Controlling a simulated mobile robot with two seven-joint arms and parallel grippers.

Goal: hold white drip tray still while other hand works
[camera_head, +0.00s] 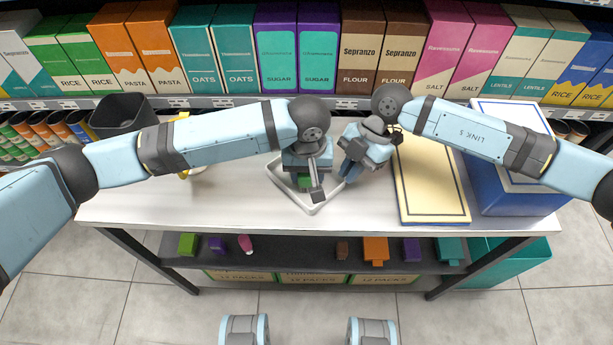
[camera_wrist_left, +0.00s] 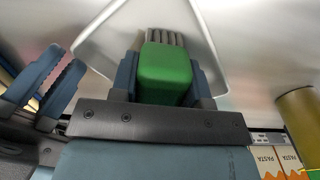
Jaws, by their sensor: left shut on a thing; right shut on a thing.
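The white drip tray (camera_head: 312,209) lies on the white counter in the head view, and its rim (camera_wrist_left: 92,37) also shows in the left wrist view. My left gripper (camera_head: 304,181) is over the tray, shut on a green block-shaped handle (camera_wrist_left: 165,72) with a ribbed grey end that looks like a brush. The ribbed end points toward the tray floor; contact is not clear. My right gripper (camera_head: 347,175) is at the tray's right rim and appears shut on it. The exact grip point is hidden. Its fingers (camera_wrist_left: 45,88) show at the left in the left wrist view.
A cream board (camera_head: 430,190) with a blue border lies right of my right gripper, beside a blue box (camera_head: 520,195). A dark bin (camera_head: 122,113) stands at the back left. The counter's left front (camera_head: 180,212) is clear. Packed shelves stand behind.

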